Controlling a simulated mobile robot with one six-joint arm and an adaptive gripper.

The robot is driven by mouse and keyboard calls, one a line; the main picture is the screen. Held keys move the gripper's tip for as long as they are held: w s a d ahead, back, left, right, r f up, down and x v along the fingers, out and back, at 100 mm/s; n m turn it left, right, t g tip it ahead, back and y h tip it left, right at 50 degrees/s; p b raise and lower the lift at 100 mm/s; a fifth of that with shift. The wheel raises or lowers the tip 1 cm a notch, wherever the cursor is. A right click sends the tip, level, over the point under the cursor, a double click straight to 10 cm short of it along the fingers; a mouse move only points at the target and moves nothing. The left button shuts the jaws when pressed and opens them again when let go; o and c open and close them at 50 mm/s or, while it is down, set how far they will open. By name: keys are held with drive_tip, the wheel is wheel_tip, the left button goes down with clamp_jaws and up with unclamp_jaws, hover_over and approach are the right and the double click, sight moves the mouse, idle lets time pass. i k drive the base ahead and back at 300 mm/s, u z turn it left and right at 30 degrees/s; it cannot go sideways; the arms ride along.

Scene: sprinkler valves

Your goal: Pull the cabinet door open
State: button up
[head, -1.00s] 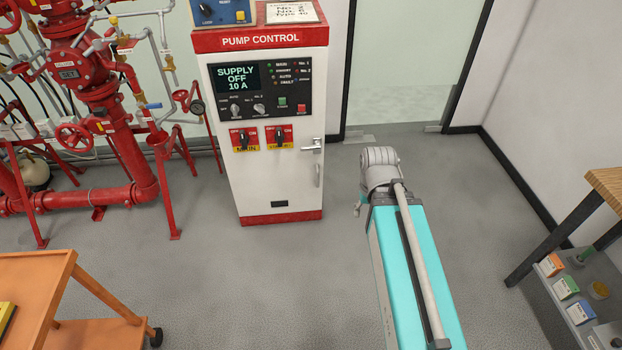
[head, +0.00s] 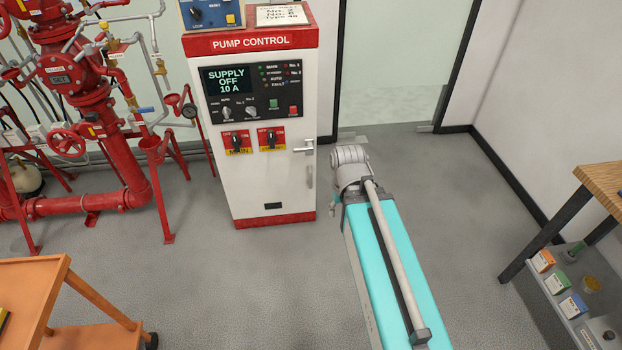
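The white pump control cabinet (head: 252,188) with red trim stands upright left of the picture's middle. Its front door looks shut. A silver lever handle (head: 304,147) sits at the door's right edge and points left. My arm, with a teal link and a grey joint, reaches forward just right of the cabinet and does not cover the handles. My gripper cannot be made out; a small part shows below the grey joint, but I cannot tell what it is.
Red sprinkler pipes and valves (head: 118,150) stand left of the cabinet. An orange cart (head: 58,275) is at lower left. A wooden-topped bench (head: 603,180) with small boxes on its lower shelf is at right. The grey floor before the cabinet is clear.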

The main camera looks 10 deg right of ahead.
sight(259, 180)
drive_tip(key=u, duration=0.05)
drive_tip(key=i, duration=1)
drive_tip(key=z, duration=0.05)
